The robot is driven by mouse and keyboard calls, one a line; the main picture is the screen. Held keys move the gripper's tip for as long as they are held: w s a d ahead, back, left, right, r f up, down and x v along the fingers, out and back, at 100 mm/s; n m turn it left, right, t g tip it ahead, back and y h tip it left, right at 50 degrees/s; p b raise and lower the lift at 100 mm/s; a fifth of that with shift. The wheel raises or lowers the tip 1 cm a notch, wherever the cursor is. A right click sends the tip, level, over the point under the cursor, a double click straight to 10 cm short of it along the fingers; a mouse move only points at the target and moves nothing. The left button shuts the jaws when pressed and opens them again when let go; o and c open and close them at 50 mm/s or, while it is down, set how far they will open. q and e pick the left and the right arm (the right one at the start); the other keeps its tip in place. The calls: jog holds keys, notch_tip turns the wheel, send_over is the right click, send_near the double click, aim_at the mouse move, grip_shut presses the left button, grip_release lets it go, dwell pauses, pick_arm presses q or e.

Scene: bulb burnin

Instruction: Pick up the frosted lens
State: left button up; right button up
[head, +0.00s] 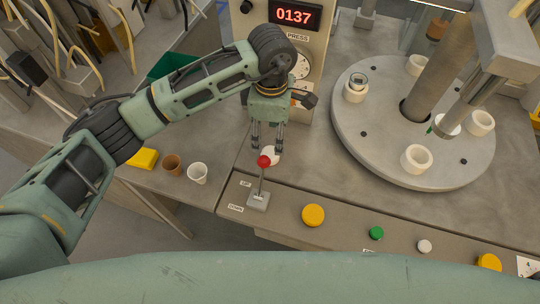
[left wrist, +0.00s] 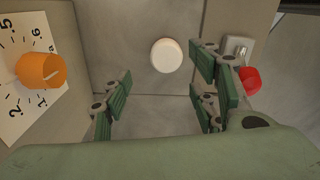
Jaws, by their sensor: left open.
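The frosted lens (left wrist: 167,56) is a round white disc lying flat on the grey bench top in the left wrist view. In the head view the lens (head: 273,152) shows partly, behind the red lever knob and near my fingertips. My left gripper (head: 267,146) points down at it with fingers apart and empty. In the left wrist view the lens lies beyond the line between the green finger pads of the gripper (left wrist: 160,95), not between them. My right gripper is not in view.
A lever with a red knob (head: 264,161) stands close to my left fingers. The press cabinet (head: 318,62) with its display rises just behind. A round turntable (head: 357,137) with white cups is at the right. Two cups (head: 197,173) and a yellow block (head: 143,158) stand at the left.

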aim_at(270, 150)
pick_arm(q)
jog(key=shift+f, duration=0.4)
jog(key=f+p, duration=0.2)
jog(key=f, duration=0.1)
jog(key=f+p, duration=0.1)
jog(key=f, duration=0.1)
jog(key=shift+s+a+f, duration=0.1)
jog(key=shift+s+f, duration=0.1)
jog(key=shift+s, duration=0.1)
jog(key=shift+f, duration=0.4)
jog(key=shift+w+f, duration=0.1)
jog(key=shift+f, duration=0.2)
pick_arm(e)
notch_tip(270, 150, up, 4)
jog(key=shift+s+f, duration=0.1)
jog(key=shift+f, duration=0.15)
pick_arm(q)
jog(key=shift+c, duration=0.5)
jog(key=c, duration=0.7)
